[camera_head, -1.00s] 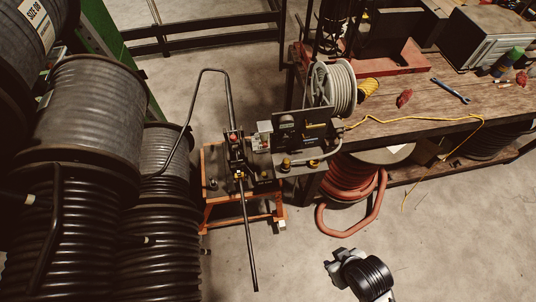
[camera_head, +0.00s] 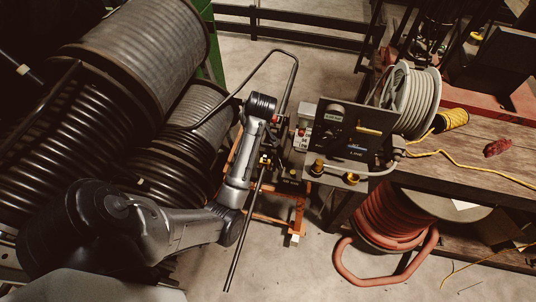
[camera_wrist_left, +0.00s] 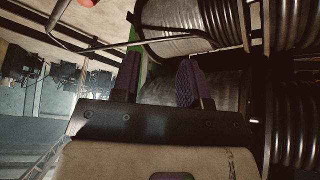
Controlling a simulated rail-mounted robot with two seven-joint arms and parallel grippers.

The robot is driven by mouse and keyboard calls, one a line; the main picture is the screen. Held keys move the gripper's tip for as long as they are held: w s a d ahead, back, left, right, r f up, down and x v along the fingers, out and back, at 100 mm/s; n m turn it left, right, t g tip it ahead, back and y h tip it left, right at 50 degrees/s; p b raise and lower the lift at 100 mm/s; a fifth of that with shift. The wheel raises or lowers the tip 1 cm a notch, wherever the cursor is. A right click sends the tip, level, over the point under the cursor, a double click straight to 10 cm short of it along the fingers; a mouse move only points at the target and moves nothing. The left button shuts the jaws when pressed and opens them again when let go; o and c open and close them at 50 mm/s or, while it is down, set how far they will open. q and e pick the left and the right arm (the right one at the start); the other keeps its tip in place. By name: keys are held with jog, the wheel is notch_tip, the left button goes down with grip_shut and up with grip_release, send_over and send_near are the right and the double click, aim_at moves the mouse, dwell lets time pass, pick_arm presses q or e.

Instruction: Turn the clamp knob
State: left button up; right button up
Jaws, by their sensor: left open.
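A crimping machine with a dark upright panel (camera_head: 345,132) stands at the bench's left end. Two brass-coloured knobs, a left one (camera_head: 319,166) and a right one (camera_head: 352,178), sit on its lower front, and a dark round knob (camera_head: 336,111) is higher up. I cannot tell which is the clamp knob. My left arm's end (camera_head: 262,106) is left of the panel in the head view, where its fingers are hidden. In the left wrist view my left gripper (camera_wrist_left: 158,76) is open, with nothing visible between its fingers. A blurred red rounded thing (camera_wrist_left: 88,2) is cut off at that view's top edge. My right gripper is not in view.
Large hose reels (camera_head: 140,50) crowd the left. An orange stand (camera_head: 297,222) is below. Red hose (camera_head: 390,220) lies under the workbench (camera_head: 480,140).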

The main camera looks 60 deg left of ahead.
aim_at(267, 144)
pick_arm(q)
jog(key=w+a+f+n+h+b, duration=0.3)
jog(key=w+f+n+h+b, duration=0.4)
jog(key=n+b, duration=0.3)
jog(key=shift+g+y, duration=0.4)
jog(key=shift+y, duration=0.2)
notch_tip(267, 144, down, 14)
jog(key=shift+w+d+f+b, duration=0.1)
jog(key=shift+d+f+b, duration=0.05)
jog(key=shift+b, duration=1.1)
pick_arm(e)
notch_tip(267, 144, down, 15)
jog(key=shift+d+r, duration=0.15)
pick_arm(q)
jog(key=shift+c, duration=0.2)
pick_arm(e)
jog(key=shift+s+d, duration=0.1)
pick_arm(q)
jog(key=shift+c, duration=0.8)
grip_shut()
